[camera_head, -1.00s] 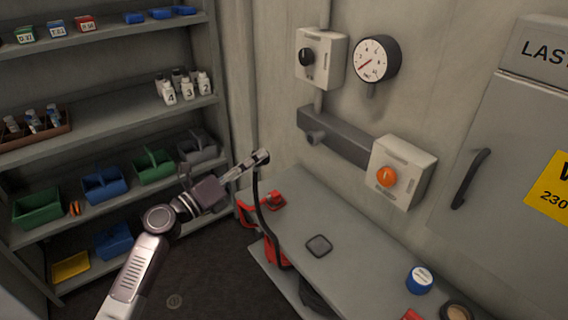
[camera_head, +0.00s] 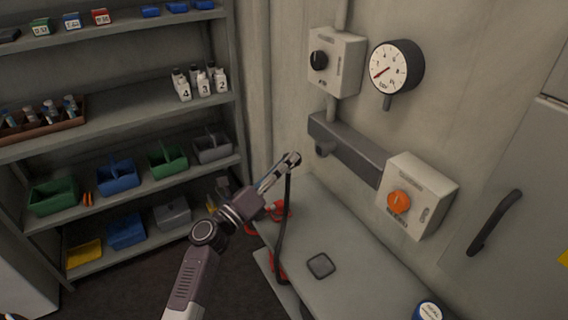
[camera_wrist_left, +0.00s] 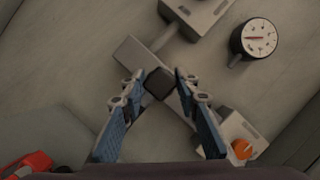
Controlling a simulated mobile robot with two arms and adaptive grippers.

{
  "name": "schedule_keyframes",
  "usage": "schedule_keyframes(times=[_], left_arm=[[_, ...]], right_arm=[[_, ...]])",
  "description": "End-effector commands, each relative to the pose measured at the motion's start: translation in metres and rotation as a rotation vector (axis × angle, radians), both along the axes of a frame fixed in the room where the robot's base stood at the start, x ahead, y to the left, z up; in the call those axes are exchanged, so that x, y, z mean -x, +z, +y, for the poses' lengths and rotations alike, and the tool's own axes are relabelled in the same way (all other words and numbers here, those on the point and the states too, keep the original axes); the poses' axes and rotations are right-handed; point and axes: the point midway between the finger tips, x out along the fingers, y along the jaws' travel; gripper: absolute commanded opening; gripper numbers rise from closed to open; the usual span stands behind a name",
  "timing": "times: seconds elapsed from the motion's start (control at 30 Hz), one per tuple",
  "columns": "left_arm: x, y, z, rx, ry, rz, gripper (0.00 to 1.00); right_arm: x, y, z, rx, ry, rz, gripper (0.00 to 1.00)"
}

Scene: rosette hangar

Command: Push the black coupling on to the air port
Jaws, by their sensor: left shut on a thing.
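My left gripper (camera_head: 288,162) is shut on the black coupling (camera_head: 295,157), and a black hose hangs down from it. In the left wrist view the coupling (camera_wrist_left: 159,83) sits between the two blue-padded fingers. The air port (camera_head: 325,148) is a short round stub near the left end of the dark grey bar (camera_head: 350,153) on the wall. The coupling is to the left of the port and apart from it in the head view. In the wrist view the coupling covers part of the bar (camera_wrist_left: 137,60), and the port cannot be made out. My right gripper is not in view.
A switch box with an orange knob (camera_head: 399,201), a black-knob box (camera_head: 319,60) and a gauge (camera_head: 396,66) are on the wall. The bench (camera_head: 345,232) below holds a dark square pad (camera_head: 320,265) and red items. Shelves with bins are at left.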

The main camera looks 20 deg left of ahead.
Motion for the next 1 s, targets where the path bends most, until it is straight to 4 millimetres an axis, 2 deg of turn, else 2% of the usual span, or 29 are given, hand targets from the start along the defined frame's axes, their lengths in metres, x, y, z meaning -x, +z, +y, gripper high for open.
schedule_keyframes(times=[0.33, 0.63, 1.0], left_arm=[[-0.024, 0.0, -0.019, 0.002, -0.002, -0.002, 0.08], [-0.04, 0.0, -0.032, 0.002, -0.002, -0.001, 0.08], [-0.043, 0.001, -0.034, 0.001, -0.001, 0.0, 0.08]], right_arm=[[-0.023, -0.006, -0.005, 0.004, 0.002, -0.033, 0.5], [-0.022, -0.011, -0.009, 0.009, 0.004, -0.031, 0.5], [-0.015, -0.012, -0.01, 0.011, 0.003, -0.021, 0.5]])
